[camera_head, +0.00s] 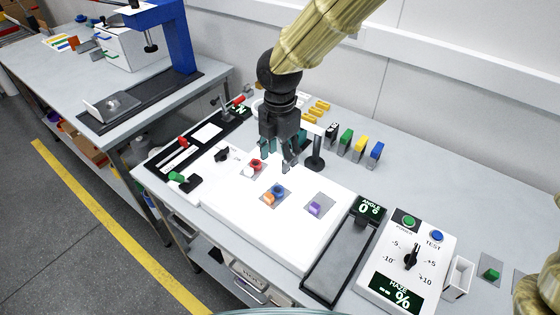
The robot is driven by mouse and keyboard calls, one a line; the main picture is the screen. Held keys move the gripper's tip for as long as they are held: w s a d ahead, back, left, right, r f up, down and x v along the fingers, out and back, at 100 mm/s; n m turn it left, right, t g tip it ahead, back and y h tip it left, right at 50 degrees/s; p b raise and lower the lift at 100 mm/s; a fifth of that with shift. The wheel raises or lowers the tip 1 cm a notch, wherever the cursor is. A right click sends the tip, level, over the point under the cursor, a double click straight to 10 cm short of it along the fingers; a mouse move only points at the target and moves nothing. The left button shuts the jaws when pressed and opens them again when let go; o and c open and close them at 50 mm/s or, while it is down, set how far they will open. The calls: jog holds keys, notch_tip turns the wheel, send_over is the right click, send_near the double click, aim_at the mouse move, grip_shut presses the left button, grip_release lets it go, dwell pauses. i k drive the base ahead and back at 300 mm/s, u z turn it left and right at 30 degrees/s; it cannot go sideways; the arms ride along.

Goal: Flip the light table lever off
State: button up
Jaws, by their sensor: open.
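The light table (270,236) is a flat panel glowing bright white in the middle of the bench. My gripper (279,158) hangs over its back part, fingers pointing down, open with nothing seen between them. A red-tipped lever (238,100) stands at the back left, beside a small dark display, left of my gripper and apart from it. A black knob (222,154) sits near the panel's back left edge. I cannot tell for certain which of these controls the light table.
Small coloured pieces, including an orange and blue one (273,195) and a purple one (315,208), lie on the panel. A black angle gauge (345,250) and a white haze meter (408,262) stand to the right. Coloured blocks (360,147) stand behind. Free bench lies at the right back.

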aim_at(174, 176)
jog(key=k, duration=1)
